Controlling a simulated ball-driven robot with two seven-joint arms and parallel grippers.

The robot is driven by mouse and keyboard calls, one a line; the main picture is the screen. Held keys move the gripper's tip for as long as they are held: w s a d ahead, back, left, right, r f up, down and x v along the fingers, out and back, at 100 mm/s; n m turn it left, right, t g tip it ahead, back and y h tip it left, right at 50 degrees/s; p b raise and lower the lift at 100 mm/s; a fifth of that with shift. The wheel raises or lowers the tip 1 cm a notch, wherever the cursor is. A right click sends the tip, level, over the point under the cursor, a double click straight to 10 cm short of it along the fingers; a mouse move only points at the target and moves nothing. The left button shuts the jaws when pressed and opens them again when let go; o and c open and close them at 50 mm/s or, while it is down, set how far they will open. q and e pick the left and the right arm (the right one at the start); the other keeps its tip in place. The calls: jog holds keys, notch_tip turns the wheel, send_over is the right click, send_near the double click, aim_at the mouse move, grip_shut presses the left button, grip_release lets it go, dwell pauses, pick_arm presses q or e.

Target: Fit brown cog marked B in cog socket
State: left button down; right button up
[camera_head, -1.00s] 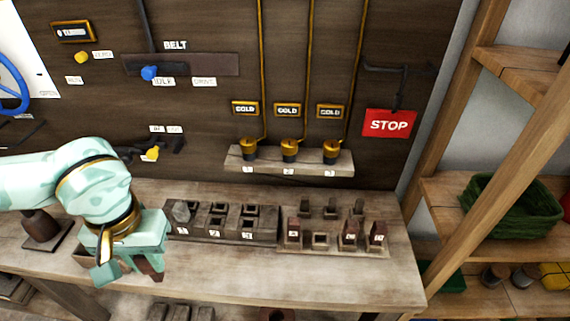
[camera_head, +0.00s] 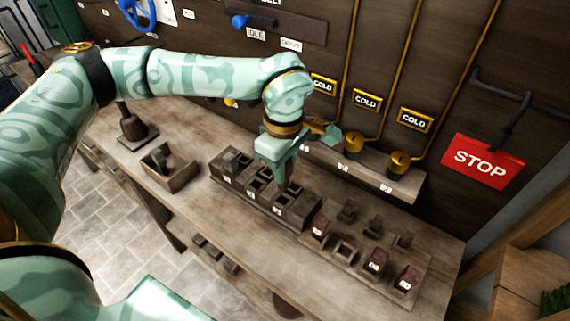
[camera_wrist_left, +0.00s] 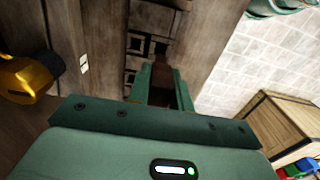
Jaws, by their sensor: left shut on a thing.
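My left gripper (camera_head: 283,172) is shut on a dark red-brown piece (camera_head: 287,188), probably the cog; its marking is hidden. The piece also shows between the fingers in the left wrist view (camera_wrist_left: 162,78). The gripper is over the right part of a dark block with square sockets (camera_head: 250,210), and I cannot tell whether the piece touches it. Which opening is the cog socket is not clear. To the right, a board (camera_head: 337,267) bears several red-brown and dark pieces with pale labels too small to read, and an empty square holder (camera_head: 344,250). My right gripper is not in view.
A wall shelf (camera_head: 417,186) with brass fittings stands close behind the gripper. A red STOP sign (camera_head: 482,161) hangs at right. A small open box (camera_head: 182,179) holding a dark piece sits left on the bench. The bench front (camera_head: 235,245) is clear.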

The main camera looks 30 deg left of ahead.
aim_at(284, 188)
pick_arm(q)
jog(key=shift+a+f+b, duration=0.1)
jog(key=shift+f+b, duration=0.3)
jog(key=shift+f, duration=0.25)
jog(key=shift+f+b, duration=1.6)
jog(key=shift+f, duration=0.15)
jog(key=shift+f+b, duration=0.45)
jog(key=shift+f, duration=0.75)
jog(key=c, duration=1.2)
grip_release()
jog(key=shift+o, duration=0.2)
notch_tip(284, 188, up, 16)
jog(key=p, duration=0.3)
jog(key=shift+r+p, duration=0.2)
jog(key=shift+p, duration=0.2)
